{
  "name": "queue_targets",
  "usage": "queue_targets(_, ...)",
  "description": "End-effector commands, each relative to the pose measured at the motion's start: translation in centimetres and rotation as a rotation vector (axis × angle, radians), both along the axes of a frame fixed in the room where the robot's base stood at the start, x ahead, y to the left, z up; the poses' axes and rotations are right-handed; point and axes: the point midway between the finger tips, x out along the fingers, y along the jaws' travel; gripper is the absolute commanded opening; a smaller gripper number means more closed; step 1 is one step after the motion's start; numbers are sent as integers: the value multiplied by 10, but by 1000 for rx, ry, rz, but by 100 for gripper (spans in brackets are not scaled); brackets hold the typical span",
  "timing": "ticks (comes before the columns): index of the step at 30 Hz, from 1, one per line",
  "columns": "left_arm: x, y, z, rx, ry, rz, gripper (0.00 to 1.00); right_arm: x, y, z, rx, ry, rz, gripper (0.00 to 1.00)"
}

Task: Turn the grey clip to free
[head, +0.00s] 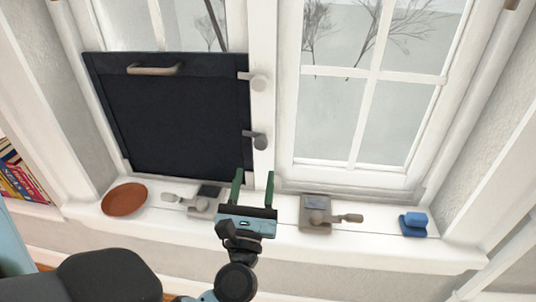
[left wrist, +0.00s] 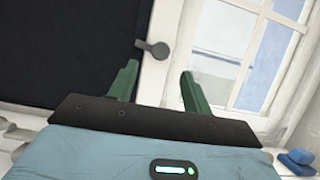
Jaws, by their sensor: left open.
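The dark grey clip (head: 258,140) sits on the white post (head: 263,112) between the windows. Its round end is on the post and its short arm points left, over the right edge of the black panel (head: 180,115). The grey clip also shows in the left wrist view (left wrist: 156,49), beyond and between the fingertips. A lighter, beige-grey clip (head: 257,82) sits higher on the post, its arm also pointing left to the panel. My left gripper (head: 254,180) is open and empty, below the grey clip and apart from it. My right gripper is not in view.
The panel has a beige handle (head: 155,69). Books (head: 20,180) are at far left. The right window (head: 350,120) is uncovered.

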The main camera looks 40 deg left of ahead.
Motion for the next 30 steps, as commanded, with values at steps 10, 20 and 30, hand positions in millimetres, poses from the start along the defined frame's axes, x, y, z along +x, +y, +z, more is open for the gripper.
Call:
queue_targets(10,34,20,19,4,-1,-1,49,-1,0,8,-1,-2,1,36)
queue_targets(20,59,36,29,4,2,0,49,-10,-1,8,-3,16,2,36)
queue_targets(30,61,37,29,4,4,-1,44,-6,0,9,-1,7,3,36)
